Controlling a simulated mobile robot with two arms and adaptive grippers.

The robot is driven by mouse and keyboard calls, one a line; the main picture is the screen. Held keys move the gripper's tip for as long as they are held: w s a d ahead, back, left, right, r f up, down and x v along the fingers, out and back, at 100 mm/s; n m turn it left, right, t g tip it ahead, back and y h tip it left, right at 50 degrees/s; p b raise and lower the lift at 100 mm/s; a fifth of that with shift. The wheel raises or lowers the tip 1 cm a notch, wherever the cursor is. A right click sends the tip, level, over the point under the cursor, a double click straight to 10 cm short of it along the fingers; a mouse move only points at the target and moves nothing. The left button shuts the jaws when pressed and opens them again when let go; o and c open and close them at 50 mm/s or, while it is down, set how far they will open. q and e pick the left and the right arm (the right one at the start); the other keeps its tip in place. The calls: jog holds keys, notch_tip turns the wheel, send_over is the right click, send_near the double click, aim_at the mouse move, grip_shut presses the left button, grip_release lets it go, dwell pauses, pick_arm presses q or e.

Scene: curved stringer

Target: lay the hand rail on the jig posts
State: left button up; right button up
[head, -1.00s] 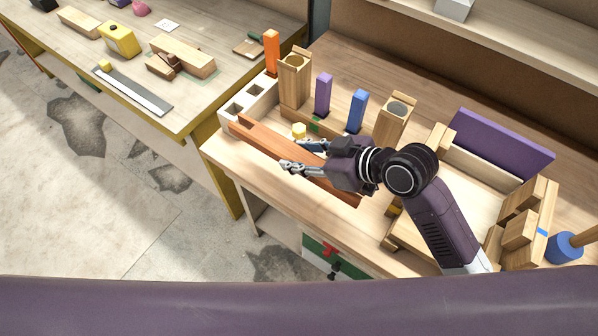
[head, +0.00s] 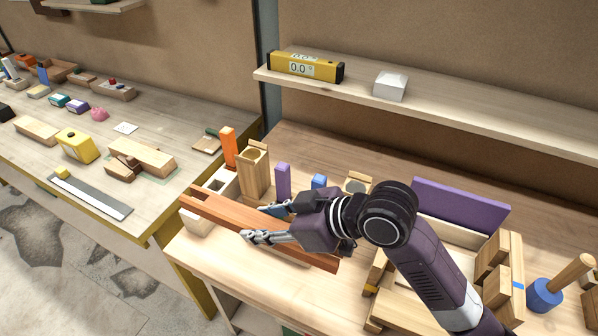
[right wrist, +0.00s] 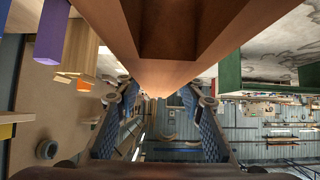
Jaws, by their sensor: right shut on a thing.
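The hand rail (head: 215,212) is a long reddish-brown wooden bar, running from upper left to lower right in the head view. My right gripper (head: 262,224) is shut on it near its middle and holds it above the bench. In the right wrist view the rail (right wrist: 165,75) fills the top centre, between the two blue-padded fingers (right wrist: 160,112). My left gripper is not in view.
A shelf (head: 440,105) is above. A purple board (head: 460,205) and a wooden tray are at right.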

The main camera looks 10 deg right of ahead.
jog(key=w+d+r+p, duration=0.3)
jog(key=w+d, duration=0.3)
jog(key=w, duration=0.2)
jog(key=w+d+r+p, duration=0.3)
jog(key=w+d+r, duration=0.2)
jog(key=w, duration=0.3)
jog(key=shift+d, duration=0.45)
jog(key=shift+w, duration=0.15)
notch_tip(320, 180, down, 6)
jog(key=b, duration=0.3)
jog(key=shift+r, duration=0.1)
dwell(1.3)
